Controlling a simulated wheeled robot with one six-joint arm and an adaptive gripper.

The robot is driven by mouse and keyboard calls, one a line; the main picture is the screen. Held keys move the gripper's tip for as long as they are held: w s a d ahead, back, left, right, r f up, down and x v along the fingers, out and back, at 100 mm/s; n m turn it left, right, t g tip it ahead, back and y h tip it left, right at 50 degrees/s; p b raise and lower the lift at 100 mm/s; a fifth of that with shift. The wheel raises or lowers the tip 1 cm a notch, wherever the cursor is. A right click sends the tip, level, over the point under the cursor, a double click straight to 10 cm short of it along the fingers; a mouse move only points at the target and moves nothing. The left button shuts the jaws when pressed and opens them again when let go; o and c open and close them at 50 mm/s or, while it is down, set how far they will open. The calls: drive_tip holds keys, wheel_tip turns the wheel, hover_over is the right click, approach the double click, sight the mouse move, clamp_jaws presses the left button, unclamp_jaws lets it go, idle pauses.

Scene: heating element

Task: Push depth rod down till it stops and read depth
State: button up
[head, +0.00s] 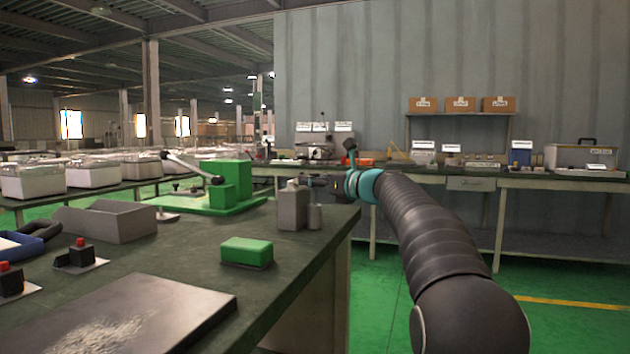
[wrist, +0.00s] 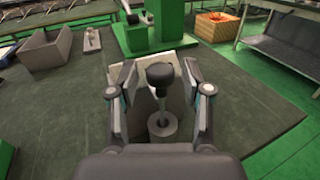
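The depth rod (wrist: 161,98) shows in the wrist view as a thin light shaft under a round black knob. It stands in a small grey cylinder (wrist: 162,126) on the bench top. My gripper (wrist: 159,70) is open, with one finger on each side of the knob and a visible gap on both sides. In the head view my gripper (head: 322,181) is small and dark, above the grey cylinder (head: 315,217) and beside a taller grey block (head: 292,208). The rod cannot be made out there. No depth scale or reading is legible.
A green block (head: 246,252) lies nearer on the dark bench (head: 190,260). A green press with a lever (head: 225,185) stands behind to the left. A grey open tray (head: 110,221) and red-button switches (head: 80,254) are farther left. The bench edge is close on the right.

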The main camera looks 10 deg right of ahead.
drive_tip(key=shift+s+d, duration=0.1)
drive_tip(key=v, duration=1.2)
